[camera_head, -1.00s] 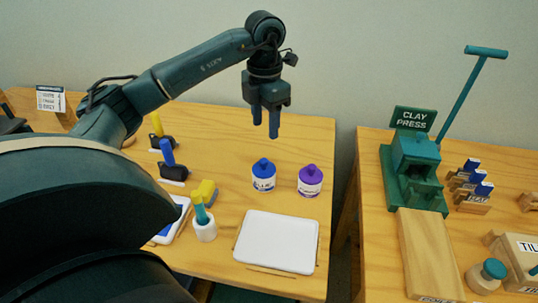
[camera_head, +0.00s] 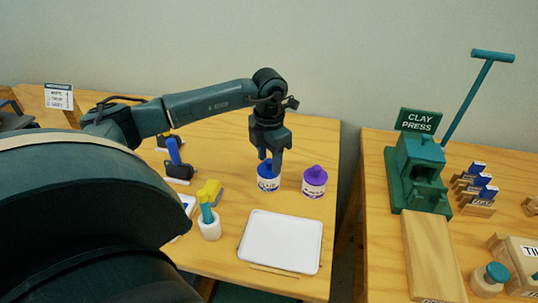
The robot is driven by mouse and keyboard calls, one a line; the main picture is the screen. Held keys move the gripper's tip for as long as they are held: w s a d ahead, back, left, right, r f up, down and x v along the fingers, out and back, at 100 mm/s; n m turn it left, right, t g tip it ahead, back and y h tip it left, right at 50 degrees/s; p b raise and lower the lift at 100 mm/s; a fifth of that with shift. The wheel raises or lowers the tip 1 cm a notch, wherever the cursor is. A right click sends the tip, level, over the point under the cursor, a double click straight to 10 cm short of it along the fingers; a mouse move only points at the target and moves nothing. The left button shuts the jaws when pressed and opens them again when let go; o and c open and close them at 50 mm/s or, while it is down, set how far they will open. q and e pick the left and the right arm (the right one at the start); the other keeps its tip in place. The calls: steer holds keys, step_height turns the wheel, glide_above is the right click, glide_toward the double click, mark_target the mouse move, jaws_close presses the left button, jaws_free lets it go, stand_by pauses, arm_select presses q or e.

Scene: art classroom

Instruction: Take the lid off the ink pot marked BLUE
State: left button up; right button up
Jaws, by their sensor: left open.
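The blue-lidded ink pot (camera_head: 268,183) stands upright on the left table, with a white label around its body. Its blue lid is on it, partly hidden by my gripper; the label is too small to read. My left gripper (camera_head: 270,168) points down at the lid, its fingers open and at the height of the lid's knob. I cannot tell whether the fingers touch it. A purple-lidded ink pot (camera_head: 315,182) stands upright just to the right, its lid on. My right gripper does not show.
A white tray (camera_head: 281,241) lies in front of the pots. A clay press (camera_head: 420,170) stands on the right table across a gap.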

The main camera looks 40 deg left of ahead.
arm_select(q)
steer(key=shift+c, duration=0.2)
jaws_close()
